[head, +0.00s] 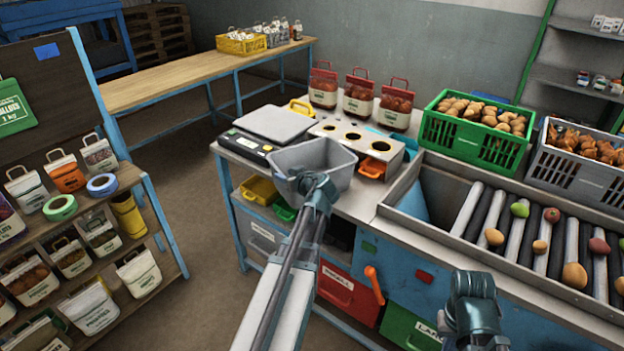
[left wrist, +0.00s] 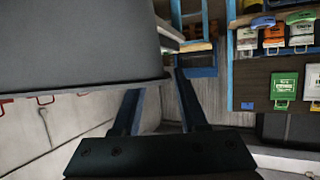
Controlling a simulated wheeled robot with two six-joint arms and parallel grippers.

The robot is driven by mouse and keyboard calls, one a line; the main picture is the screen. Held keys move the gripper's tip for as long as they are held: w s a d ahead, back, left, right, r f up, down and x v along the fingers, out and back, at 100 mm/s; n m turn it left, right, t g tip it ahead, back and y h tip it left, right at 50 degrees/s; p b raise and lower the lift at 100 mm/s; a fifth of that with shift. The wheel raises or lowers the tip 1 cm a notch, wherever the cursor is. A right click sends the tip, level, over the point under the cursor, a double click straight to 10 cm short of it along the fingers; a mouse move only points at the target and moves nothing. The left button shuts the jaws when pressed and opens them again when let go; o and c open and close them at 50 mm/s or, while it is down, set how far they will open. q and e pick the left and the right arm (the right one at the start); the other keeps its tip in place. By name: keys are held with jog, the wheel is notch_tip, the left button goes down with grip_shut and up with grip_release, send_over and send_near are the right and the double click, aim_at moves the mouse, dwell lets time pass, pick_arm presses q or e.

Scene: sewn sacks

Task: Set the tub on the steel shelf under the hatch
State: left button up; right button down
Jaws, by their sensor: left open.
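The grey open-topped tub (head: 318,158) is at the front of the workbench, by the scale. I cannot tell whether it rests on the bench. My left gripper (head: 317,183) is at the tub's near side, its jaws open. In the left wrist view, the tub's grey side (left wrist: 80,45) fills the upper left, and the open fingers (left wrist: 158,84) reach to its edge. My right gripper (head: 472,285) is at the lower right, away from the tub; its jaws do not show clearly. I cannot make out for sure the steel shelf or the hatch.
A scale (head: 275,124) and a steel stand with round holes (head: 350,138) are behind the tub. Red-topped sacks (head: 358,98) stand at the back. A green crate (head: 455,135) and a roller trough (head: 470,215) are to the right. Open floor (head: 200,180) lies left of the bench.

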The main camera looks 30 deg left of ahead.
aim_at(279, 171)
pick_arm(q)
jog(key=shift+r+b+x, duration=0.2)
jog(key=shift+b+x, duration=0.55)
jog(key=shift+x, duration=1.85)
jog(key=shift+s+a+r, duration=0.1)
jog(key=shift+c, duration=0.6)
grip_shut()
